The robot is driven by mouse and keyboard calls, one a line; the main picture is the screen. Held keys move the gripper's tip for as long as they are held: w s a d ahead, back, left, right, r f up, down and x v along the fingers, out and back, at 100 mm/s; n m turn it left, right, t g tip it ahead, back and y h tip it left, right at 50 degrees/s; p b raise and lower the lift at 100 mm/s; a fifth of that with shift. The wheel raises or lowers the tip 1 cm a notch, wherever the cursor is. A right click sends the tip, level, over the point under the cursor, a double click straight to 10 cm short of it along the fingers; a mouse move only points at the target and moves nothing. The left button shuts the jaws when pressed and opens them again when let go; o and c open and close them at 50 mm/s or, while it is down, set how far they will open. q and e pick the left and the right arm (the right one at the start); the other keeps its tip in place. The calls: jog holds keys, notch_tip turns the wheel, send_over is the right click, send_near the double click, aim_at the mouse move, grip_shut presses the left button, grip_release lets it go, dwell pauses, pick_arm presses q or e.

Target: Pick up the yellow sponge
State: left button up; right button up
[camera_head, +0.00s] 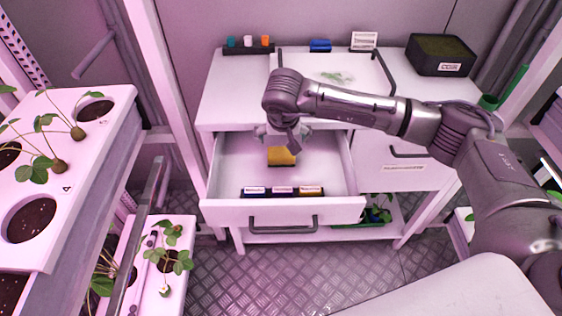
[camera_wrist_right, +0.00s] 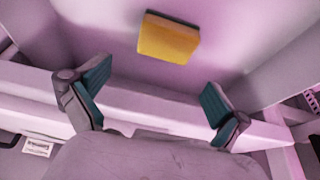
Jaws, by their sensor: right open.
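The yellow sponge (camera_head: 281,156) lies in the open drawer (camera_head: 337,213) of the white cabinet, toward the back. It has a dark layer along one edge, seen in the right wrist view (camera_wrist_right: 168,38). My left gripper is not in view.
Several small labelled boxes (camera_head: 283,191) stand along the drawer's front. The cabinet top holds a rack of coloured items (camera_head: 248,45), a blue object (camera_head: 320,45), a label card (camera_head: 364,41) and a dark box (camera_head: 440,54). Plant racks (camera_head: 88,165) stand at the left.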

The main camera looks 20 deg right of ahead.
aim_at(281, 149)
jog(key=b+x, duration=0.1)
jog(key=x, duration=0.2)
jog(key=b+x, duration=0.2)
jog(key=x, duration=0.1)
jog(key=shift+s+a+f, duration=0.1)
jog(key=shift+a+f, duration=0.1)
jog(key=shift+f, duration=0.3)
jog(key=c, duration=0.9)
